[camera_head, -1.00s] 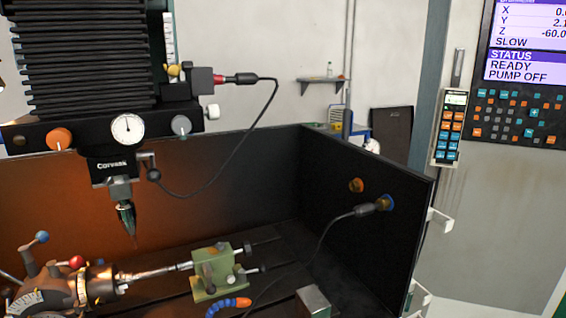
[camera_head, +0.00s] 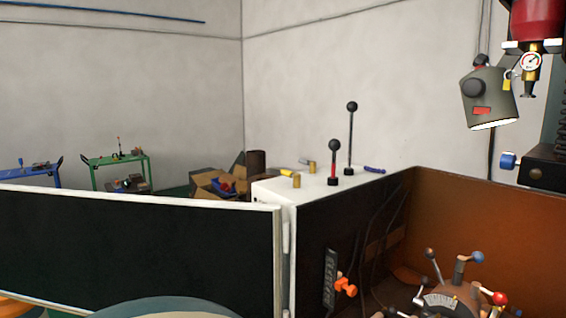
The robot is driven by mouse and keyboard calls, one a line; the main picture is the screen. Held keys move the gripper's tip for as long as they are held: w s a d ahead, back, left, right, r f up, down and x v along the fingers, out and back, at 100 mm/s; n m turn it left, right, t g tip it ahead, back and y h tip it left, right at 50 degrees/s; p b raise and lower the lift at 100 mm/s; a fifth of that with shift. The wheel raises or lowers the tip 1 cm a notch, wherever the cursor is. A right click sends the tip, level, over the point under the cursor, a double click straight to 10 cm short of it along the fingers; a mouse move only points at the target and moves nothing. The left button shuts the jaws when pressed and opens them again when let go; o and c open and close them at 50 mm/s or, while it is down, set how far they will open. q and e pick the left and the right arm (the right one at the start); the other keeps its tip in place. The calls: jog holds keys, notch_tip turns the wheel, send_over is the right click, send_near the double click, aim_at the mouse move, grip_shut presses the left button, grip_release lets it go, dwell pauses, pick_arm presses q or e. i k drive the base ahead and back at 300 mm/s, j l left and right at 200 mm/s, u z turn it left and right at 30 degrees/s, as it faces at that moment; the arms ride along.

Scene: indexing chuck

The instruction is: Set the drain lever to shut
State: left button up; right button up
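No label shows which part is the drain lever. A white-topped cabinet (camera_head: 262,190) stands at the middle of the view. On its top are a tall black-knobbed lever (camera_head: 350,140), upright, and a shorter black-knobbed lever with a red lower part (camera_head: 333,160), also upright. Beside them a brass fitting with a yellow handle (camera_head: 287,173) has its handle lying level, pointing left. A second brass fitting (camera_head: 309,164) sits behind it. Neither of my grippers is in view.
A black panel with a white rim (camera_head: 140,250) crosses the lower left. The indexing head (camera_head: 455,300) with several knobbed handles is at lower right inside the brown enclosure (camera_head: 480,215). A grey lamp (camera_head: 488,98) hangs upper right. Green (camera_head: 115,160) and blue carts stand behind.

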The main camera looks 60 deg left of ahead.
aim_at(334, 145)
jog(key=i+u, duration=0.1)
jog(key=u, duration=1.7)
jog(key=i+j+z, duration=0.1)
jog(key=j+z, duration=0.45)
